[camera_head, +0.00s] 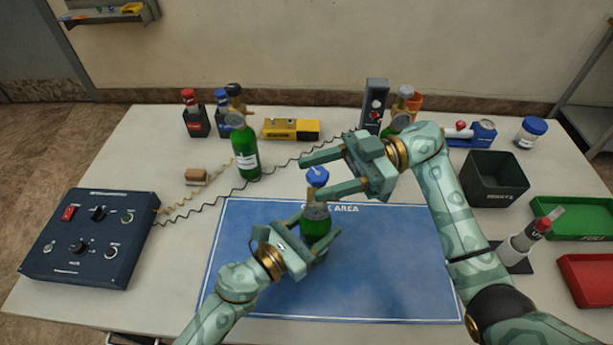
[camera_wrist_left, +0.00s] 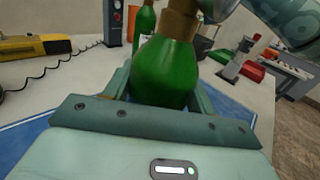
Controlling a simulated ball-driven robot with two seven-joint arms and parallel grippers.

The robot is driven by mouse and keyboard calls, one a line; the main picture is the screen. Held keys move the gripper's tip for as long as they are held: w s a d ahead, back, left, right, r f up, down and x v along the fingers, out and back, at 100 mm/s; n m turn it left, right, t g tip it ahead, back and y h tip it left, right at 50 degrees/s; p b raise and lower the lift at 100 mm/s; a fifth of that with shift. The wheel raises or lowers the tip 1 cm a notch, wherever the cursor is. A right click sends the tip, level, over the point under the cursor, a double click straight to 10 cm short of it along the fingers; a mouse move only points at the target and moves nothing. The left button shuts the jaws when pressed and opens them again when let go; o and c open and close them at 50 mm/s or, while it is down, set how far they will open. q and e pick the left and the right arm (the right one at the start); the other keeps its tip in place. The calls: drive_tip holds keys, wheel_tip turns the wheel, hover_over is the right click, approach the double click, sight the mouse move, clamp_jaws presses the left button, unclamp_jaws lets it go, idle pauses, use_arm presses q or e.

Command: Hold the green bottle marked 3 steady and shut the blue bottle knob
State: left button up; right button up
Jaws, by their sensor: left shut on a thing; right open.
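The green bottle (camera_head: 317,226) stands upright at the back of the blue work mat; its number cannot be read. Its blue knob (camera_head: 317,175) is on top, above a grey-brown neck. My left gripper (camera_head: 314,236) is shut on the bottle's body from the front left. In the left wrist view the bottle (camera_wrist_left: 166,70) sits between the fingers (camera_wrist_left: 160,98), its top out of frame. My right gripper (camera_head: 309,177) is open, coming from the right, with one finger behind the knob and one in front. Whether either finger touches the knob cannot be told.
The blue mat (camera_head: 370,270) is otherwise clear. Another green bottle (camera_head: 245,150) stands behind left. A control box (camera_head: 90,237) is at left, its coiled cord crossing behind the mat.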

drive_tip(key=x, duration=0.3)
drive_tip(key=c, duration=1)
drive_tip(key=shift+o, duration=0.2)
drive_tip(key=shift+w+m+t, duration=0.1)
drive_tip(key=shift+m+t, duration=0.2)
drive_tip(key=shift+t, duration=0.1)
drive_tip(key=shift+w+f+m+t+y, duration=0.1)
drive_tip(key=shift+w+m+t+y, duration=0.1)
drive_tip(key=shift+m+t, duration=1.3)
drive_tip(key=shift+w+r+m+t+y, duration=0.15)
drive_tip(key=shift+m+t, duration=0.7)
drive_tip(key=shift+t, duration=1.25)
drive_tip(key=shift+w+f+m+t+y, duration=0.1)
drive_tip(key=shift+w+f+m+t, duration=0.1)
drive_tip(key=shift+m+t, duration=1.3)
drive_tip(key=shift+n+t, duration=0.25)
drive_tip(key=shift+t, duration=0.25)
